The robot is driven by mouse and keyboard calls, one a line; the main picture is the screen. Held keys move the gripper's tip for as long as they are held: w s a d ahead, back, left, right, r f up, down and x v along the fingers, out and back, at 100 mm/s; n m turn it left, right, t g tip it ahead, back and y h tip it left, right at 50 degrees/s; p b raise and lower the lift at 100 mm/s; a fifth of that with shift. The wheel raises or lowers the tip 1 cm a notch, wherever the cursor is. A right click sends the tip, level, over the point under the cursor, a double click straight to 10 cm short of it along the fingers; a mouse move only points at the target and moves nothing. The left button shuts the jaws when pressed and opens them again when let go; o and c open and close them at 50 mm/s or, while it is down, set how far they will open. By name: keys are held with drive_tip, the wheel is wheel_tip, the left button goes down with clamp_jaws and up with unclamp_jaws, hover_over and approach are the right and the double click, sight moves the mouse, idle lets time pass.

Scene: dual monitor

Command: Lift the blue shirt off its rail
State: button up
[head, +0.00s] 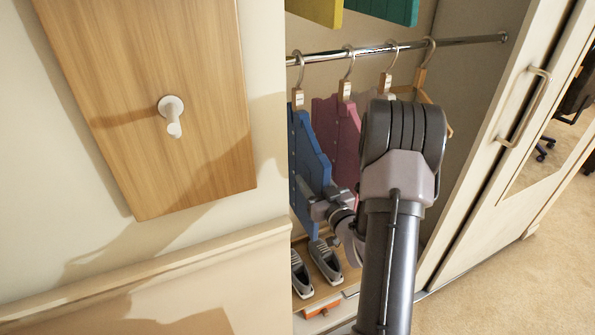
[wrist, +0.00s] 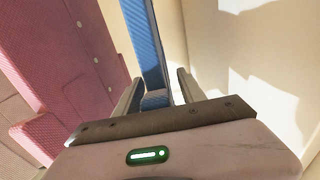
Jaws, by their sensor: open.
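The blue shirt (head: 307,150) hangs from its hanger (head: 298,97) at the left end of the metal rail (head: 455,42) in the head view. My gripper (head: 316,205) is low beside the blue shirt, partly hidden by my arm. In the wrist view my gripper (wrist: 157,80) is open, with one finger on each side of the edge-on blue shirt (wrist: 147,45). I cannot tell whether either finger touches it. The wrist view does not show the hanger hook.
A maroon shirt (head: 335,135) hangs just right of the blue one, and its panels (wrist: 60,60) fill the wrist view's left. An empty-looking hanger (head: 420,78) is further right. Grey shoes (head: 325,262) stand below. The closet wall (wrist: 230,60) is close on the right in the wrist view.

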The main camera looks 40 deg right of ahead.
clamp_jaws()
drive_tip(key=shift+r, duration=0.1)
